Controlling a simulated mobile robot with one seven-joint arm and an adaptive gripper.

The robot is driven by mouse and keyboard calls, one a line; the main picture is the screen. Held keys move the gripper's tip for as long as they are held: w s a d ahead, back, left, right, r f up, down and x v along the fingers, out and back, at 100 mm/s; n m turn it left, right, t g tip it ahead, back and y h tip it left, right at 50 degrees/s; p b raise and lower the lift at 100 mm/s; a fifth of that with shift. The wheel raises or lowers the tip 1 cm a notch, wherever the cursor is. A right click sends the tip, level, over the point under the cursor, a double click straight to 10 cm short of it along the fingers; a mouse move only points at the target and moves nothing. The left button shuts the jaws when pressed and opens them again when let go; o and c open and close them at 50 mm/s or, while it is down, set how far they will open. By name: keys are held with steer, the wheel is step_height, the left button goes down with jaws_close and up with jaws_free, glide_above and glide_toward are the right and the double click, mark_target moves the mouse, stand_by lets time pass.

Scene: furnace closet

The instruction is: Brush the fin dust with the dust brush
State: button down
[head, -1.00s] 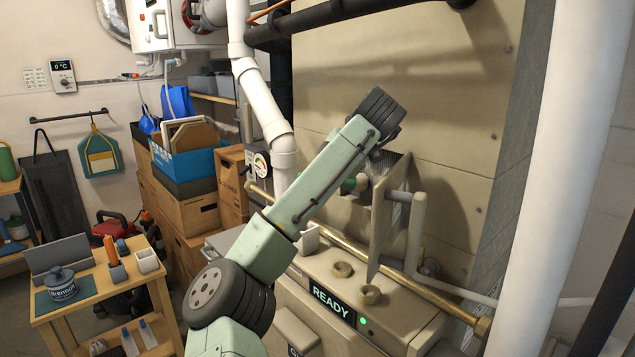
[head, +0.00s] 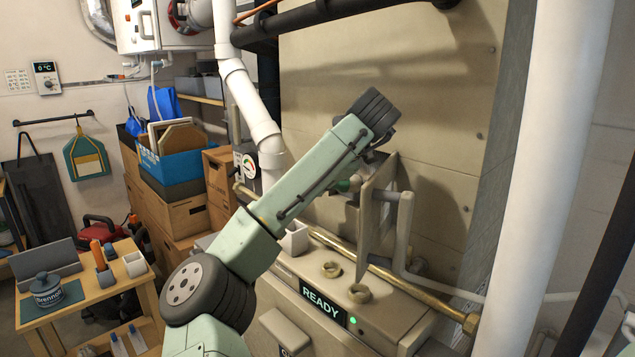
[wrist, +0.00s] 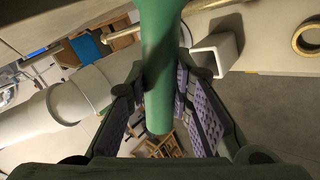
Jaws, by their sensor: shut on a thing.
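My gripper (wrist: 160,88) is shut on a green cylindrical handle, which I take to be the dust brush (wrist: 158,60). The purple pads lie on both sides of it in the wrist view. The brush's bristles are out of sight. In the head view my arm mostly hides the gripper, and a small bit of green (head: 355,183) shows below the arm's end. An upright grey panel (head: 374,215), probably the finned part, stands just right of it above the furnace cabinet. I cannot make out the dust or whether the brush touches anything.
A grey pipe (head: 403,230) rises beside the panel. A brass pipe (head: 410,287) runs behind. A thick white pipe (head: 550,180) stands at right.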

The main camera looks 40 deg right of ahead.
steer(key=shift+w+a+p, duration=0.1)
steer(key=shift+w+p, duration=0.45)
steer(key=shift+w, duration=1.2)
